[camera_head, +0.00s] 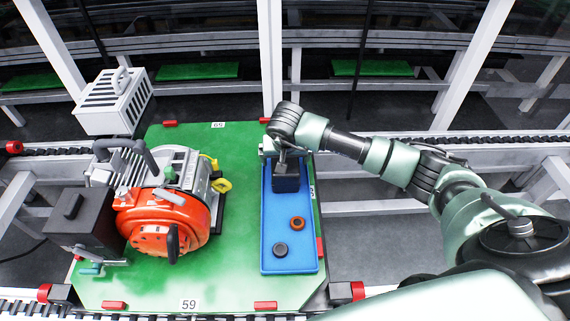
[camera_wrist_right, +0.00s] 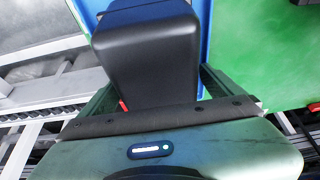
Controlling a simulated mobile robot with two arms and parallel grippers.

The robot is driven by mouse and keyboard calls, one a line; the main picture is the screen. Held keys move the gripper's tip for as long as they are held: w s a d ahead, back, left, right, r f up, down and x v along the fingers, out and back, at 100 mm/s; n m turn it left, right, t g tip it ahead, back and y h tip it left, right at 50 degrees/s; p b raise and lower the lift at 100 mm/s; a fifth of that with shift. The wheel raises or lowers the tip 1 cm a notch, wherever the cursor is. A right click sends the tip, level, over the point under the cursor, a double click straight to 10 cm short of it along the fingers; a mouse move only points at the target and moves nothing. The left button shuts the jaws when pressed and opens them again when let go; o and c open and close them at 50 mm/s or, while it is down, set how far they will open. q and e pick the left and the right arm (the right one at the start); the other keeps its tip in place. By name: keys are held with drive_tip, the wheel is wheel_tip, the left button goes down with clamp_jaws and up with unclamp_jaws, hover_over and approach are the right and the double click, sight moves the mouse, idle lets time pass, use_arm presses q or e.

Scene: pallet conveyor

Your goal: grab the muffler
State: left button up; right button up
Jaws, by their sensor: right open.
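A dark, box-shaped part that I take for the muffler (camera_head: 286,180) sits in the far end of the blue tray (camera_head: 290,264). My right gripper (camera_head: 283,158) reaches over it from the far side. In the right wrist view the black muffler (camera_wrist_right: 152,58), with rounded edges, lies between the two open fingers of my right gripper (camera_wrist_right: 155,92). Whether the fingers touch its sides cannot be told. The muffler hides part of the fingers. My left gripper is not in view.
A red and grey engine (camera_head: 160,222) stands on the green pallet (camera_head: 230,285), left of the tray. An orange ring (camera_head: 297,223) and a dark round part (camera_head: 281,249) lie in the tray's near half. A black box (camera_head: 82,222) and a vented grey box (camera_head: 112,105) are farther left.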

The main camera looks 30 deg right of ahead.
drive_tip(key=shift+f, duration=0.1)
idle(0.4)
drive_tip(key=c, duration=1.9)
drive_tip(key=shift+w, duration=0.1)
clamp_jaws()
